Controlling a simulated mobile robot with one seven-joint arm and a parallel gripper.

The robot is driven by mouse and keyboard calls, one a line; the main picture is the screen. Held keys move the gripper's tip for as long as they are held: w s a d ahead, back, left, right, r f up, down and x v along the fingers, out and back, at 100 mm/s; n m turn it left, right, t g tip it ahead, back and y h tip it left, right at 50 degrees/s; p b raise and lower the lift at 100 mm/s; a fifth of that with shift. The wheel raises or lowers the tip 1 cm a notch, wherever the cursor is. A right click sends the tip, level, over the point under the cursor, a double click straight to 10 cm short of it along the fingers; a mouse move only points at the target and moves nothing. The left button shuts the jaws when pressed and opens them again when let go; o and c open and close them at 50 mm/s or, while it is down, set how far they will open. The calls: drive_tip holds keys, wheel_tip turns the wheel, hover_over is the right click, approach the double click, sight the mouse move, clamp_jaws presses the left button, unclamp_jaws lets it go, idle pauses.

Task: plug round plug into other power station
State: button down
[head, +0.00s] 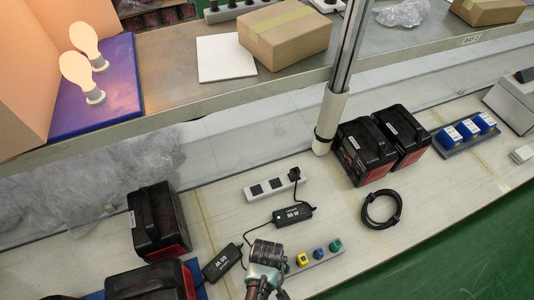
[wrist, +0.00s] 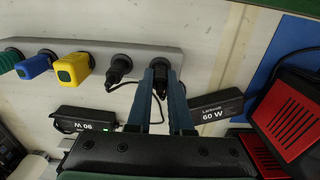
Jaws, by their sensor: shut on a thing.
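My gripper (wrist: 162,70) has its two fingers closed around a black round plug (wrist: 168,74) at the end socket of the near grey power station (wrist: 200,57). I cannot tell whether the plug is fully seated. Beside it in that station stand a second black plug (wrist: 118,66), a yellow plug (wrist: 73,68), a blue plug (wrist: 36,65) and a green plug (wrist: 8,60). In the head view my gripper (head: 262,282) covers that end of the near station (head: 332,254). The other power station (head: 268,190), pale with dark sockets, lies farther back with a black plug (head: 294,174) at its right end.
A 90 W adapter (head: 293,215) lies between the stations, and a 60 W adapter (head: 222,263) lies left of my gripper, both with cables. Black-red battery packs (head: 158,222) stand left and more (head: 365,150) at back right. A coiled cable (head: 381,209) lies right.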

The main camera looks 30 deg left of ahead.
drive_tip(key=shift+r+p, duration=2.45)
drive_tip(key=shift+r, duration=0.2)
